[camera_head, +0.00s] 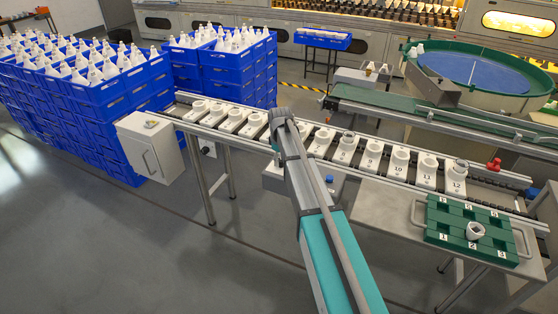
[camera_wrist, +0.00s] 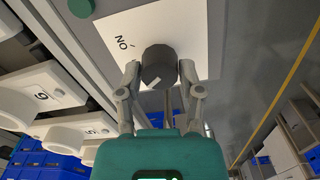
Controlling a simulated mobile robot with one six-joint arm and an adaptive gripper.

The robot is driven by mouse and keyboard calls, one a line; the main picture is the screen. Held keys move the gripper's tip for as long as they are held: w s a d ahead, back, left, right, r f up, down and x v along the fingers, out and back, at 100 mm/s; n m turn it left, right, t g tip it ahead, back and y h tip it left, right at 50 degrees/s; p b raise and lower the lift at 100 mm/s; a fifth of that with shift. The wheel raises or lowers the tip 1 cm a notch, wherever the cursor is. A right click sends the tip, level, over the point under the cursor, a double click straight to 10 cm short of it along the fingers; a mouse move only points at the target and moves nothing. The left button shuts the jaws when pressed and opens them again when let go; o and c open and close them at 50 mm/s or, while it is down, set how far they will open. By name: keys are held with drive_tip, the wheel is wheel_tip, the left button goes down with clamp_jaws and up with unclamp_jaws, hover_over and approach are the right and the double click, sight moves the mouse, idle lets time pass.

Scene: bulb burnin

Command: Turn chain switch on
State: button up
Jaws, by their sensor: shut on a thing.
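The chain switch (camera_wrist: 159,64) is a dark round knob with a white mark, in the wrist view. It stands on a white plate (camera_wrist: 198,35) with "ON" lettering that appears upside down. My gripper (camera_wrist: 160,78) has one finger on each side of the knob and is shut on it. The white mark on the knob points toward the lower left in the wrist view, away from the lettering. In the head view my arm hides the knob and my fingers; part of the grey switch box (camera_head: 273,181) shows under the conveyor.
Numbered white holders (camera_head: 371,159) line the conveyor just behind the arm. A green button (camera_wrist: 81,8) and a blue button (camera_head: 329,180) are near the switch. A green tray (camera_head: 436,225) lies on the right table. Stacked blue crates (camera_head: 140,150) stand left.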

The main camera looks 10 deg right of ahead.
drive_tip(key=shift+m, duration=0.4)
drive_tip(key=shift+d, duration=0.1)
drive_tip(key=m, duration=0.6)
drive_tip(key=shift+s, duration=0.1)
drive_tip(key=m, duration=0.3)
drive_tip(key=shift+d, duration=0.1)
drive_tip(key=shift+s+m, duration=0.1)
drive_tip(key=shift+m, duration=2)
